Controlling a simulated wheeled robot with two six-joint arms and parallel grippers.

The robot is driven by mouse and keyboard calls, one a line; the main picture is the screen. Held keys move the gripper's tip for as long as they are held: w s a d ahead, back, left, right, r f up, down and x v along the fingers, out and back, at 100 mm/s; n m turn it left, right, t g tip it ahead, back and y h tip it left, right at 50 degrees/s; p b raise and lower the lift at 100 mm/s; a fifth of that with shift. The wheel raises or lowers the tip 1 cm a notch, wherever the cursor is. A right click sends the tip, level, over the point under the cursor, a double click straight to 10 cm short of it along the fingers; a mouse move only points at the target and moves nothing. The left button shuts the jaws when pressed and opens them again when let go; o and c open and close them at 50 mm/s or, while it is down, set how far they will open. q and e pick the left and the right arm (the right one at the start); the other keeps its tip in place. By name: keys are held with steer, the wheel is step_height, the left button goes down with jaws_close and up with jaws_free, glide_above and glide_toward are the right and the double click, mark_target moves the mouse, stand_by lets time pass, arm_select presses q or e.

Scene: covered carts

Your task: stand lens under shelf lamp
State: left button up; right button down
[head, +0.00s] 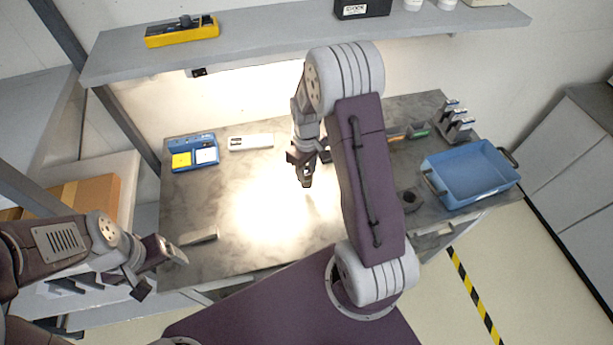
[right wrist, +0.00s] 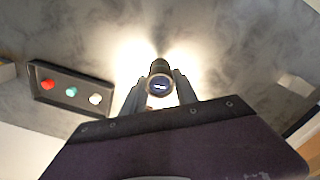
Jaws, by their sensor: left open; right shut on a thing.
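The lens (right wrist: 160,84), a small dark cylinder with a glassy round end facing the camera, is between the fingers of my right gripper (right wrist: 157,98) in the right wrist view. In the head view my right gripper (head: 306,178) is shut on it over the lit middle of the workbench; the lens is hard to make out there. The shelf lamp's bright pool of light (head: 268,208) lies on the bench beside and below this gripper. A dark fitting (head: 198,72) shows under the shelf. My left gripper (head: 160,273) is open and empty near the bench's front left corner.
The grey shelf (head: 270,40) spans the back above the workbench (head: 225,255). A blue tray (head: 470,175) stands at right, a blue device (head: 190,152) at back left. A button panel (right wrist: 70,88) shows in the right wrist view.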

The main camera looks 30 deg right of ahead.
mark_target(306, 178)
step_height(306, 178, down, 4)
steer(key=shift+r+p, duration=0.1)
steer(key=shift+p, duration=0.3)
steer(key=shift+w+f, duration=0.2)
steer(key=shift+s, duration=0.2)
steer(key=c, duration=0.9)
jaws_free()
steer(key=shift+c, duration=0.2)
steer(key=shift+w+f, duration=0.1)
